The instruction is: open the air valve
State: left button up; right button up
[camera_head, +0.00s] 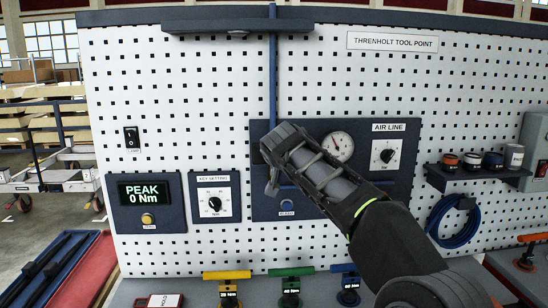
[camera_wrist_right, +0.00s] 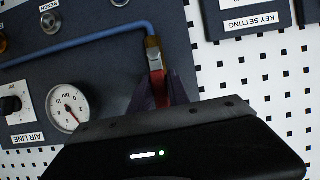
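The air valve shows in the right wrist view as a brass fitting (camera_wrist_right: 152,47) at the end of a blue pipe, with a red handle (camera_wrist_right: 158,84). In the head view it is hidden behind my right gripper (camera_head: 270,182), which is up against the dark air line panel (camera_head: 345,198). In the right wrist view the dark fingers of my right gripper (camera_wrist_right: 160,94) lie on both sides of the red handle with no clear gap, so it looks shut on it. The handle's lower part is hidden by the gripper body. My left gripper is not in view.
A pressure gauge (camera_head: 338,146) and an air line knob (camera_head: 386,154) sit right of my gripper. A key setting dial (camera_head: 214,203) and a peak display (camera_head: 146,202) are left. Coloured-handled tools (camera_head: 291,286) stand below, and a shelf (camera_head: 478,177) is at right.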

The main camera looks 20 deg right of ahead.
jog(key=o, duration=0.3)
jog(key=shift+s, duration=0.1)
jog(key=b+v, duration=0.3)
jog(key=v, duration=0.4)
jog(key=shift+s+a+r, duration=0.15)
jog(key=shift+s, duration=0.15)
